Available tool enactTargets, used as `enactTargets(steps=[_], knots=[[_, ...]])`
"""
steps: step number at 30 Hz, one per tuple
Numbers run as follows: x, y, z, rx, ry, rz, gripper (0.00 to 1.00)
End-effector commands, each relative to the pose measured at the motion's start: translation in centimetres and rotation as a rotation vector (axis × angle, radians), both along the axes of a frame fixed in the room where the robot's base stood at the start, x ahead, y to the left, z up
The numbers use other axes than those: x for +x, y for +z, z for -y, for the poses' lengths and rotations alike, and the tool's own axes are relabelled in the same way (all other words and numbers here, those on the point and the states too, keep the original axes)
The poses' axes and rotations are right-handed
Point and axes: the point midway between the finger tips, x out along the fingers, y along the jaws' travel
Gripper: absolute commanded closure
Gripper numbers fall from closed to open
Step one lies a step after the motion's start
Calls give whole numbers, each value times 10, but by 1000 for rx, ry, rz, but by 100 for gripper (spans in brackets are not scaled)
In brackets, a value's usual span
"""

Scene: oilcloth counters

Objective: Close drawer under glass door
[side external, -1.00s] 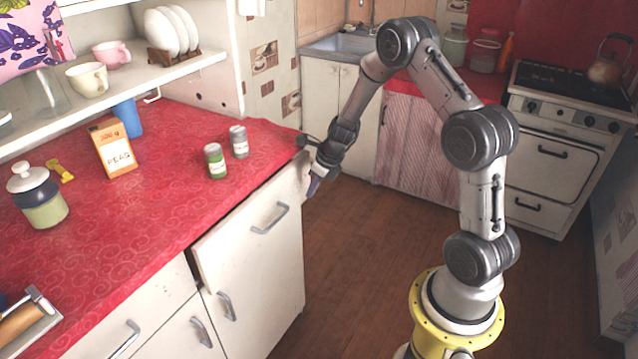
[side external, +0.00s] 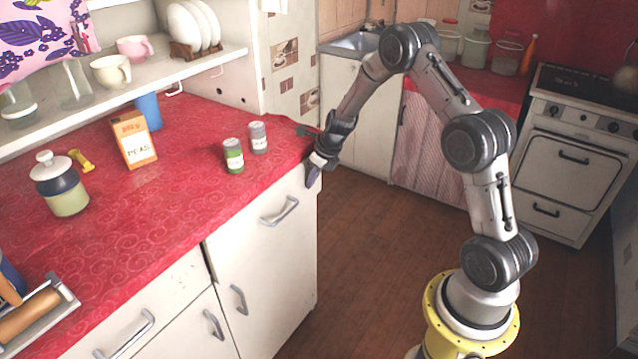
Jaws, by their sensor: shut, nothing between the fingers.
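The white drawer front (side external: 262,222) with a grey handle sits under the right end of the red counter, above a cabinet door (side external: 265,295). It looks flush, or nearly so, with the cabinet face. My gripper (side external: 313,177) is shut and empty, pointing down at the drawer's right end, just beyond the counter corner. Its fingertips are touching or very close to the drawer's edge; I cannot tell which. No glass door is visible in this view.
A stove (side external: 567,150) stands at the back right. The wooden floor (side external: 375,250) is clear.

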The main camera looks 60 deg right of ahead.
Motion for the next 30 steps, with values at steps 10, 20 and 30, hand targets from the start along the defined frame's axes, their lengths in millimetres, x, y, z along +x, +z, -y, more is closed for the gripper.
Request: enactTargets(steps=[10, 20, 30], knots=[[27, 0, 0, -2, 0, 1, 100], [26, 1, 0, -4, -1, 7, 100], [-20, 13, 1, -2, -1, 3, 100]])
